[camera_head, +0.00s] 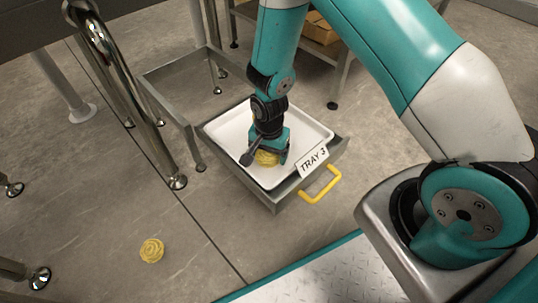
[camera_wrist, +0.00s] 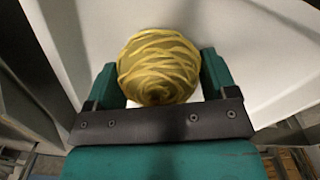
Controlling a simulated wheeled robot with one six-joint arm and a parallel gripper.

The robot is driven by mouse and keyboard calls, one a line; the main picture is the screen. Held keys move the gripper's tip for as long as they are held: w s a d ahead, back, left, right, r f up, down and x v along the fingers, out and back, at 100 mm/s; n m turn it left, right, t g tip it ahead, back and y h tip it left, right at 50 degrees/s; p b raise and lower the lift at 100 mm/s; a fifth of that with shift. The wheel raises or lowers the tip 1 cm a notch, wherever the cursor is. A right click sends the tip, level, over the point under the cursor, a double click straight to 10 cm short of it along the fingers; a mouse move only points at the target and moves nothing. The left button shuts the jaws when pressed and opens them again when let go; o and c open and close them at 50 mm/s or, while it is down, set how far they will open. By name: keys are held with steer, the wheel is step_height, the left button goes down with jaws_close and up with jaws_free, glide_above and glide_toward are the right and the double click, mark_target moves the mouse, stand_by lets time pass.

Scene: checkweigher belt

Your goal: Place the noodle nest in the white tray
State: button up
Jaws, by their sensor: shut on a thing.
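My gripper (camera_head: 267,158) is over the white tray (camera_head: 302,128) in the head view, pointing down. It is shut on a yellow noodle nest (camera_head: 266,159), which is partly hidden by the fingers and wrist. In the wrist view the nest (camera_wrist: 158,68) sits between the two teal fingers (camera_wrist: 160,82), with the pale tray surface (camera_wrist: 262,50) behind it. The nest is inside the tray's outline in the head view; whether it touches the tray bottom I cannot tell. A second noodle nest (camera_head: 152,250) lies on the floor at the lower left.
A shelf with cardboard boxes (camera_head: 320,30) is behind. Floor in front is mostly clear.

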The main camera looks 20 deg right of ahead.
steer(key=shift+r, duration=0.1)
steer(key=o, duration=0.9)
steer(key=shift+f, duration=0.2)
step_height(320, 180, up, 12)
steer(key=p, duration=0.7)
step_height(320, 180, up, 8)
steer(key=r+n+y, duration=0.1)
steer(key=n, duration=0.2)
glide_above(263, 153)
steer(key=s+a+r+n+y, duration=0.3)
steer(key=s+r+n, duration=1)
steer(key=s+r, duration=0.5)
step_height(263, 153, up, 2)
steer(key=shift+a+r, duration=0.2)
steer(key=shift+a, duration=0.05)
